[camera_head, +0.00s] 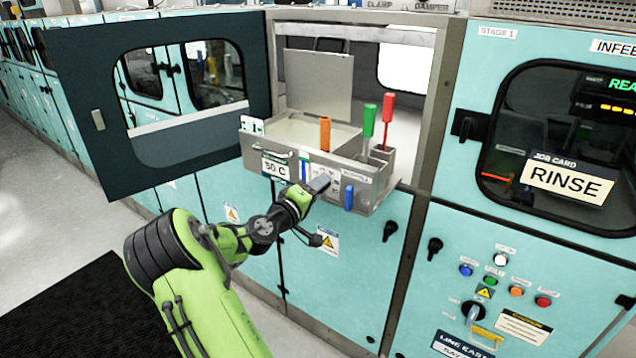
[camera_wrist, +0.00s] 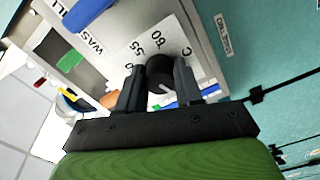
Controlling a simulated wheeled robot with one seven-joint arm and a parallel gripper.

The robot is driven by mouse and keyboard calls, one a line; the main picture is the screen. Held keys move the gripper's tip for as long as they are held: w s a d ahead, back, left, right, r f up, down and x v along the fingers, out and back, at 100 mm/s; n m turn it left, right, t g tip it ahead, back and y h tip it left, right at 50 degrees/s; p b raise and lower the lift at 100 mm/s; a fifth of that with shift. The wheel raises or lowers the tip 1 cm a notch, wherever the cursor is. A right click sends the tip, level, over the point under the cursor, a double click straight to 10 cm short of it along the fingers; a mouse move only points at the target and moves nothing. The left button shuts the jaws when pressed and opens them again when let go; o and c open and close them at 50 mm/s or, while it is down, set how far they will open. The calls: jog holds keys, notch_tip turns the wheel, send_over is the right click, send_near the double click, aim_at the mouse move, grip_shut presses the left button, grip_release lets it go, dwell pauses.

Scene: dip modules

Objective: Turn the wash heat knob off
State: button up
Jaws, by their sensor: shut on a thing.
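The wash heat knob (camera_wrist: 160,74) is a round black knob with a pale pointer line, on a white dial plate (camera_wrist: 182,40) with numbers such as 55 and 60. The plate is on the front of a grey metal wash tank (camera_head: 377,187). My gripper (camera_wrist: 158,82) has one dark finger on each side of the knob and is shut on it. In the head view my gripper (camera_head: 318,187) reaches the tank front from the left and hides the knob. The dial's off mark cannot be made out.
A "50 C" display (camera_head: 275,167) is left of the gripper and a blue handle (camera_head: 348,197) is right of it. Orange, green and red handles stand at the tank. An open dark-framed door (camera_head: 88,125) hangs at left. A button panel (camera_head: 503,262) is at right.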

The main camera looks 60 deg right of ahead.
jog(key=shift+n+p, duration=0.7)
jog(key=shift+n, duration=0.5)
jog(key=o, duration=1)
jog(key=shift+o, duration=0.2)
jog(key=w+a+b, duration=0.1)
jog(key=w+a, duration=0.1)
jog(key=a, duration=1.3)
jog(key=shift+w+a, duration=0.25)
jog(key=shift+a, duration=0.05)
